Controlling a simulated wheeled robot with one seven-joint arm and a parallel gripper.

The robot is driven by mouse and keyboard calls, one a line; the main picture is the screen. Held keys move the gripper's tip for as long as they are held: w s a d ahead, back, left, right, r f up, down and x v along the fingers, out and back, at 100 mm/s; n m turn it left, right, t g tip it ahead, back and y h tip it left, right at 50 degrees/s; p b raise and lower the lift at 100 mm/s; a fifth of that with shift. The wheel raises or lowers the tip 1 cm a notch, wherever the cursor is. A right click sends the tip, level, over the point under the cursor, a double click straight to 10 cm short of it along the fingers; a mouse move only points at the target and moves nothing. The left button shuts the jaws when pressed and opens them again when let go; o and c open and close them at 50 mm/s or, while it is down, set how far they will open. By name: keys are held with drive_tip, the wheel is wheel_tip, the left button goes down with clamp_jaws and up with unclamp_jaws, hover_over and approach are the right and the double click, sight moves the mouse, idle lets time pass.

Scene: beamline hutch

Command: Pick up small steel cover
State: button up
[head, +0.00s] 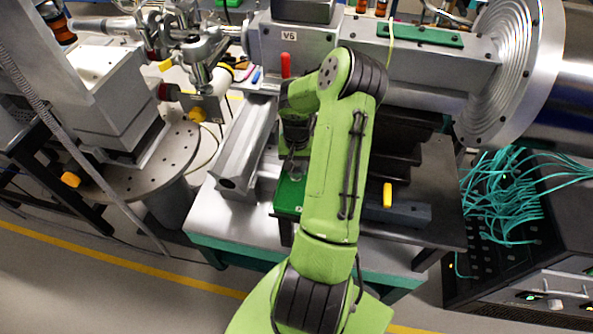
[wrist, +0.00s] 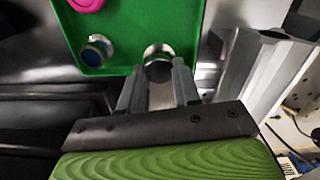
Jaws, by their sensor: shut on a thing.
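The small steel cover (wrist: 158,52) is a round, shiny metal piece at the near edge of a green tray (wrist: 120,62) in the wrist view. My gripper (wrist: 158,80) is shut on it, with one grey finger on each side. Part of the cover is hidden between the fingers. In the head view my gripper (head: 295,168) points down over the green tray (head: 287,200), and my arm hides much of the tray. I cannot tell whether the cover still touches the tray.
A round steel piece with a blue face (wrist: 97,50) and a pink ring-like object (wrist: 88,4) lie on the tray. A grey metal rail (head: 247,150) runs left of the tray. A dark block with a yellow tab (head: 387,195) is to its right. The beamline housing (head: 430,65) stands behind.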

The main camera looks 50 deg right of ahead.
drive_tip(key=s+a+b, duration=0.3)
drive_tip(key=a, duration=0.5)
drive_tip(key=s+a+b, duration=0.3)
drive_tip(key=s+a, duration=0.1)
drive_tip(key=a, duration=0.4)
drive_tip(key=shift+a+r, duration=0.3)
drive_tip(key=shift+a, duration=0.05)
drive_tip(key=w+a+f+n, duration=0.4)
drive_tip(key=w+a, duration=0.3)
drive_tip(key=w, duration=0.3)
drive_tip(key=w+a+f+n, duration=0.4)
drive_tip(key=w+a+n, duration=0.3)
drive_tip(key=w, duration=0.3)
drive_tip(key=shift+a+f, duration=0.35)
drive_tip(key=shift+s, duration=0.1)
